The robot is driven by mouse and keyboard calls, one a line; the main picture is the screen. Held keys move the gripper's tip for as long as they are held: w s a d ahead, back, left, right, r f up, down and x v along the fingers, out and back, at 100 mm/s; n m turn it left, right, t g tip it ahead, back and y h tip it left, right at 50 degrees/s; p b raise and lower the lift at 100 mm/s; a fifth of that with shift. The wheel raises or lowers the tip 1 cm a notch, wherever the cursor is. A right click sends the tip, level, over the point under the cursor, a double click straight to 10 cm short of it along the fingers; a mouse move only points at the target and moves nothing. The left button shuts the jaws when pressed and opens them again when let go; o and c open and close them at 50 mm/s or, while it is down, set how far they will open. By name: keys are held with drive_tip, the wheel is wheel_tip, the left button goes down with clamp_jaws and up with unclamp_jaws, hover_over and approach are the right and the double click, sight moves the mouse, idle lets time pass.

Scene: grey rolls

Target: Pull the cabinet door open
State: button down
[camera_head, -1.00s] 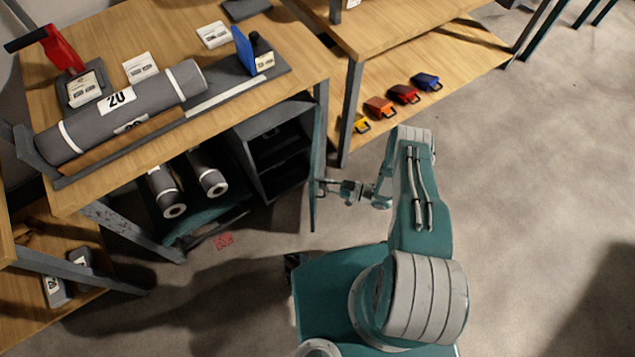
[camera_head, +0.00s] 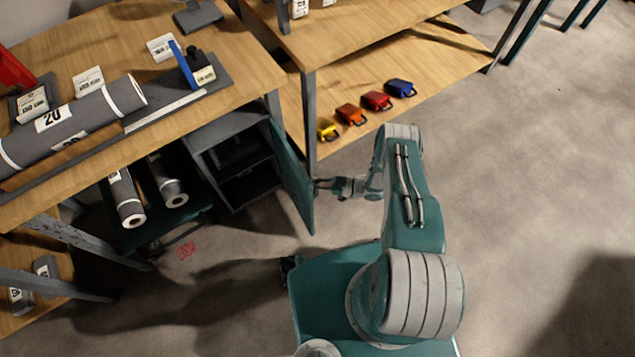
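The cabinet (camera_head: 203,160) is a dark grey box with shelves under the wooden workbench. Its teal door (camera_head: 291,175) stands open, swung out from the cabinet's right side, and the dark shelves inside show. My gripper (camera_head: 318,186) is at the outer, right-hand face of the door, near its free edge. The fingertips are small and at the door's surface, so I cannot tell whether they are shut on a handle or only touch the door. No handle can be made out.
The workbench (camera_head: 230,70) carries a large grey roll (camera_head: 95,115). Two smaller rolls (camera_head: 168,185) lie below it, left of the cabinet. A table leg (camera_head: 309,120) stands just behind the door. The floor (camera_head: 540,200) at right is clear.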

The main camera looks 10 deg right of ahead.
idle(0.4)
drive_tip(key=c, duration=0.7)
unclamp_jaws()
drive_tip(key=v, duration=1.2)
